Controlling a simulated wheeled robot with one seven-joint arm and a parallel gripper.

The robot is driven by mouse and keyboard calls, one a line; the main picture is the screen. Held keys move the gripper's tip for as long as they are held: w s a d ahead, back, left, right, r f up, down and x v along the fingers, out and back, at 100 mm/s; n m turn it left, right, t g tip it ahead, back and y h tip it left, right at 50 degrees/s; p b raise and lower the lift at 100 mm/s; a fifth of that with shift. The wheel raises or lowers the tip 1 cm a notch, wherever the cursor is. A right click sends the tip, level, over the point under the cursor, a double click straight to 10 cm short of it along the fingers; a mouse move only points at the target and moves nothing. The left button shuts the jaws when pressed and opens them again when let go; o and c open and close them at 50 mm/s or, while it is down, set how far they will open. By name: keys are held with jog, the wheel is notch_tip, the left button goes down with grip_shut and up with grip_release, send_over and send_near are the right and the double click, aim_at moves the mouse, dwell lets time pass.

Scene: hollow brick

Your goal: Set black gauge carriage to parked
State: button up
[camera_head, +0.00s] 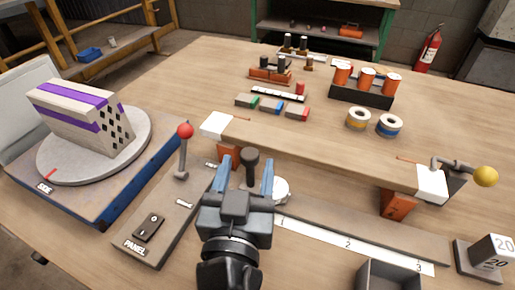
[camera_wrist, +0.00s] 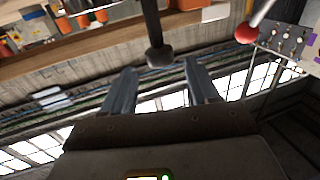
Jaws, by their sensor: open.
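A black knob on a short post (camera_head: 250,157) stands at the left end of a rail whose white scale strip (camera_head: 348,244) reads 1, 2, 3. It appears to be the black gauge carriage's handle, with a round white dial (camera_head: 281,189) just right of it. The carriage body is mostly hidden by my gripper. My gripper (camera_head: 245,172) is open, its two blue-grey fingers on either side of the knob in the head view. In the wrist view the black knob (camera_wrist: 160,56) shows just beyond and between the open fingertips (camera_wrist: 160,80). I see no contact. No label reading parked is legible.
A red-knobbed lever (camera_head: 184,140) and the PANEL switch box (camera_head: 149,228) stand close on the left. A wooden beam (camera_head: 320,153) on orange supports runs behind the rail. A grey open box (camera_head: 390,274) and a yellow-knobbed clamp (camera_head: 485,177) lie right.

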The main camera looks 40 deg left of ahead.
aim_at(248, 160)
jog(key=shift+x, duration=2.2)
grip_shut()
